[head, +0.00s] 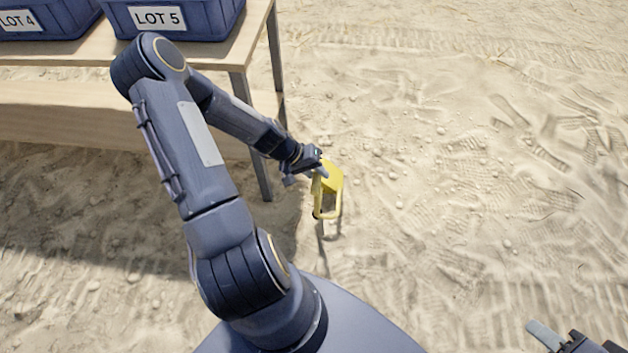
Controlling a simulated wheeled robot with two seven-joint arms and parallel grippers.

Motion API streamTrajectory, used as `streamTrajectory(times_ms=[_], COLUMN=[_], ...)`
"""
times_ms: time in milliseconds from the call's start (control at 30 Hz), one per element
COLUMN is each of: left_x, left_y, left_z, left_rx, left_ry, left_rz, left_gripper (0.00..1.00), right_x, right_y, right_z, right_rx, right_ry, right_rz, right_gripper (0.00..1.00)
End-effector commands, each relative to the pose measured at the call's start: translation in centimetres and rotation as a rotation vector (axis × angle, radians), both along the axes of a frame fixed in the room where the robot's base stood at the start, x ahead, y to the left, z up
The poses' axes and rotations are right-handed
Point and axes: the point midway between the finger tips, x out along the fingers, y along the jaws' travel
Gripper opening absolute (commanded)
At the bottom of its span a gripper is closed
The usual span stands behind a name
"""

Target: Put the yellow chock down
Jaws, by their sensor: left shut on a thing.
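The yellow chock (331,182) is in the head view, a little right of the middle, beside the table's front right leg. It has an open, handle-like loop at its lower end. My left gripper (319,173) is shut on the chock's upper left part. The fingers hide some of it. I cannot tell whether the chock touches the sand or hangs just above it. My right gripper (537,332) shows only in part at the bottom right corner, well away from the chock.
A wooden table (235,52) stands at the upper left, with dark metal legs. Blue crates labelled LOT 4 (45,22) and LOT 5 (185,28) stand on it. Open sand (450,160) with tracks and small stones lies to the right.

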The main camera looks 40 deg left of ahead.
Motion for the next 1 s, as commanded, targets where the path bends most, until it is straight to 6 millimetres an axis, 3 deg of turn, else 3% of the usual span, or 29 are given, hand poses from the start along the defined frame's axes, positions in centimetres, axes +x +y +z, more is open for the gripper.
streamTrajectory(times_ms=[367, 600, 833, 867, 1000], left_x=[0.9, 1.0, 1.1, 0.9, 0.9], left_y=[1.8, 1.9, 2.1, 2.1, 2.1], left_z=[-2.2, -5.3, -5.6, -5.7, -5.7], left_rx=[0.004, 0.004, 0.010, 0.006, 0.007], left_ry=[-0.005, -0.005, -0.005, -0.001, -0.002], left_rz=[-0.002, -0.002, 0.005, 0.008, 0.008], left_gripper=[0.00, 0.00, 0.00, 0.24, 0.42], right_x=[0.0, 0.0, 0.0, 0.0, 0.0], right_y=[0.0, 0.0, 0.0, 0.0, 0.0], right_z=[-1.0, -2.1, -2.1, -2.1, -2.1], right_rx=[0.000, 0.000, 0.000, 0.000, 0.000], right_ry=[0.000, 0.000, 0.000, 0.000, 0.000], right_rz=[0.000, 0.000, 0.000, 0.000, 0.000], right_gripper=[0.36, 0.36, 0.36, 0.36, 0.36])
